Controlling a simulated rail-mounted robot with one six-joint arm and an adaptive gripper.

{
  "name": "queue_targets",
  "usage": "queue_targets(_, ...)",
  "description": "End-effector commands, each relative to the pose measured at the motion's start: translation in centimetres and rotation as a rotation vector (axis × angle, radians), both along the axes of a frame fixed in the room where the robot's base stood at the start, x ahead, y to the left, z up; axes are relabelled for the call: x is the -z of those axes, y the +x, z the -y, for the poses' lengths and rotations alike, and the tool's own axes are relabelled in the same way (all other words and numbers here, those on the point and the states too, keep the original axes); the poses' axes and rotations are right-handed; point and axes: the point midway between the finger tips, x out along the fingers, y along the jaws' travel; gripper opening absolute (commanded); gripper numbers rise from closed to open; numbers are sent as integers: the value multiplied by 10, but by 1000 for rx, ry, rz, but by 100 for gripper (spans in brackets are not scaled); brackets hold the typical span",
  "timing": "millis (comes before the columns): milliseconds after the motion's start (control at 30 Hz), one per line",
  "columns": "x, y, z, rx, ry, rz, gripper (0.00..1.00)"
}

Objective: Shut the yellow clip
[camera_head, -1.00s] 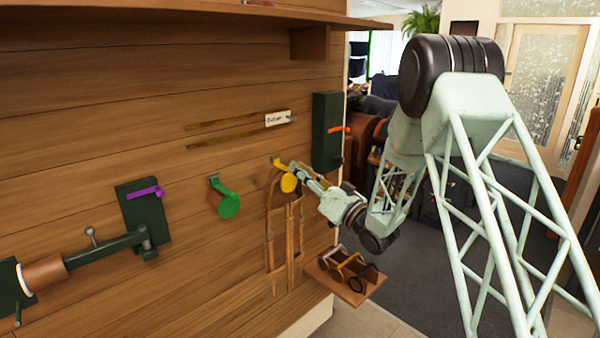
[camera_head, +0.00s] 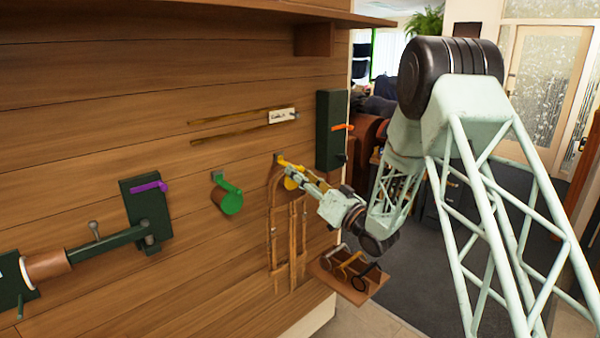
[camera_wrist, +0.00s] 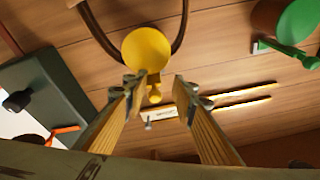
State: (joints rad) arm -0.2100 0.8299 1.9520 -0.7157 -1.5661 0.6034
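The yellow clip (camera_head: 284,161) is a small lever at the top of a yellow round-ended peg (camera_head: 291,184) on the wooden wall. A brown strap bridle (camera_head: 274,205) hangs at this peg. In the wrist view the yellow disc (camera_wrist: 147,50) faces me, and the clip's narrow yellow lever (camera_wrist: 154,87) shows just below it. My gripper (camera_wrist: 158,86) is open, with one finger on each side of the lever. I see a gap beside the right finger; contact on the left is unclear. In the head view my gripper (camera_head: 289,171) partly covers the peg.
A green peg with a green clip (camera_head: 228,195) is to the left. A dark box with an orange lever (camera_head: 341,127) is to the right, and a small shelf (camera_head: 350,287) is below. A dark bracket with a purple lever (camera_head: 150,187) is far left.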

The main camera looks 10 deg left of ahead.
Motion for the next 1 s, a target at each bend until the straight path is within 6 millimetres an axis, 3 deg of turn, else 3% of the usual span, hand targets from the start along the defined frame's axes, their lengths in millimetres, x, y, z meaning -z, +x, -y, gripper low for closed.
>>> queue_targets(567, -3, -3, 11, 5, 4, 8, 24)
queue_targets(1000, 12, -34, 53, 6, 4, 6, 24)
